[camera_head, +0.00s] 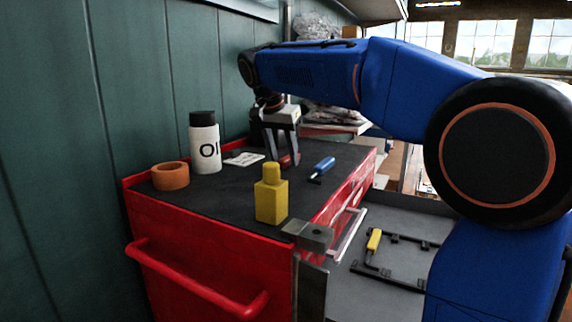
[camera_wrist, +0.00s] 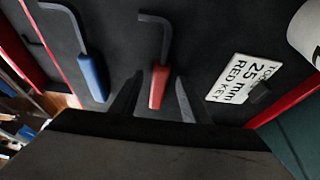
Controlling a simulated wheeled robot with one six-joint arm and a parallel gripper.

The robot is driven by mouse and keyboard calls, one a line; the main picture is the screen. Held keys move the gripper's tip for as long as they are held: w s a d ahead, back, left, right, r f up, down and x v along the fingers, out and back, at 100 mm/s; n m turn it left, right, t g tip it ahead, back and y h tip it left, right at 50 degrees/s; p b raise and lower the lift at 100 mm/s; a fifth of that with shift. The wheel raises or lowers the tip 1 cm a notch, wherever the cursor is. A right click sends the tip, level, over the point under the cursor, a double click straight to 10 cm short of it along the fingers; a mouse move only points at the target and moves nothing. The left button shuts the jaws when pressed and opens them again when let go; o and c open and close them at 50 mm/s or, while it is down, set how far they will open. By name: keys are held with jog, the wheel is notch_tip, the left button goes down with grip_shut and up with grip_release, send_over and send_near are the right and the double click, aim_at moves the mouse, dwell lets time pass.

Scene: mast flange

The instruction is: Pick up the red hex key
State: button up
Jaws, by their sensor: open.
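The red hex key (camera_wrist: 158,85) lies on the black mat of the red tool cart, its red handle toward me and its bent dark steel end pointing away. In the wrist view my gripper (camera_wrist: 159,78) is open, with one finger on each side of the red handle and gaps visible on both sides. Whether the fingertips are down at handle height is not clear. In the head view my gripper (camera_head: 283,162) is low over the back part of the cart top (camera_head: 222,198); the red key cannot be made out clearly there.
A blue hex key (camera_wrist: 93,78) lies left of the red one in the wrist view; it also shows in the head view (camera_head: 322,168). A label card (camera_wrist: 243,78) lies right. A white bottle (camera_head: 204,145), orange roll (camera_head: 170,176) and yellow bottle (camera_head: 271,197) stand on the cart.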

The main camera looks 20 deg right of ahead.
grip_shut()
jog(key=shift+r, duration=0.1)
